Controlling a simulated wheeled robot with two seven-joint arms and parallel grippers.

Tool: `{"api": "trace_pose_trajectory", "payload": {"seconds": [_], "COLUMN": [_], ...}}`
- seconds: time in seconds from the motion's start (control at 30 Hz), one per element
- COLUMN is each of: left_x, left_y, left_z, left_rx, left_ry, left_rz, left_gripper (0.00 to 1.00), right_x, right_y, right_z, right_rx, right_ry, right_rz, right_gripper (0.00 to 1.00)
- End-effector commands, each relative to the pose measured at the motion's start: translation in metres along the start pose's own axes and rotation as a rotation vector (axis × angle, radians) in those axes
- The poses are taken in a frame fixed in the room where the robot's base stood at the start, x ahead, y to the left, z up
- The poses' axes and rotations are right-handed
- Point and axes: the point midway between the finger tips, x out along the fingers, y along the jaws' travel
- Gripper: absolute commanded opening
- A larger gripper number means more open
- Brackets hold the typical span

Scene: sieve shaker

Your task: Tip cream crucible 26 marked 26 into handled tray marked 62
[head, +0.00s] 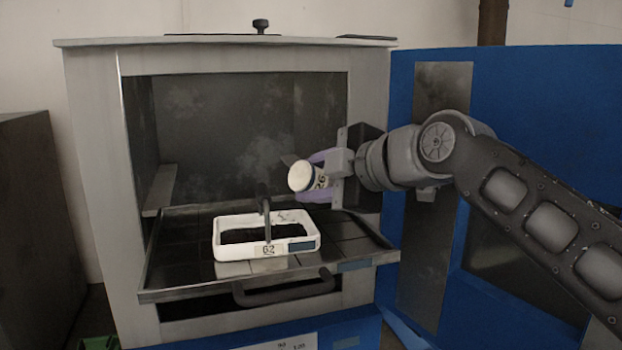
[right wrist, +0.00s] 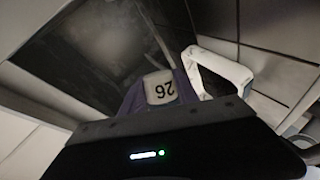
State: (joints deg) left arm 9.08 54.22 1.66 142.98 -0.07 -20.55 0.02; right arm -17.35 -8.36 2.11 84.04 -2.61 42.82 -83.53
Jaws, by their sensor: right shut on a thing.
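The cream crucible (head: 301,177), marked 26, is in my right gripper (head: 317,177) in the head view. Its purple fingers are shut on the crucible's sides. The crucible is tilted well over, with a pale round end facing left; I cannot tell whether it holds anything. The white handled tray (head: 235,250), marked 62, has a dark inside and a dark upright handle. The crucible is above and to the right of the tray, apart from it. My left gripper is out of view.
The tray stands on a dark tiled pull-out shelf (head: 180,277) with a front bar handle (head: 285,291), at the open grey cabinet (head: 95,180). A blue door (head: 545,130) stands open on the right. The shelf left of the tray is clear.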

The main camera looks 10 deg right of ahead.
Motion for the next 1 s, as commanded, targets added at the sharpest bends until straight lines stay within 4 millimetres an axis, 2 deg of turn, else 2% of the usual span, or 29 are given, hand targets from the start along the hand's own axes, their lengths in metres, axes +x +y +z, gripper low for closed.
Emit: {"api": "trace_pose_trajectory", "payload": {"seconds": [0.23,0.5,0.87,1.0], "left_x": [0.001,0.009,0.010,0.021], "left_y": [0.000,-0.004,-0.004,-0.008], "left_z": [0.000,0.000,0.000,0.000], "left_rx": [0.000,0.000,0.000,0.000], "left_ry": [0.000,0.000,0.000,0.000], "left_rz": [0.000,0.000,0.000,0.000], "left_gripper": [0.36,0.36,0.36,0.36], "right_x": [0.000,0.001,0.000,0.002], "right_y": [0.000,-0.001,0.000,-0.003], "right_z": [0.000,0.001,0.000,0.000], "right_rx": [0.019,0.334,0.391,0.561], "right_ry": [0.006,0.117,0.137,0.195], "right_rz": [-0.002,-0.051,-0.060,-0.086], "right_gripper": [0.00,0.00,0.00,0.00]}}
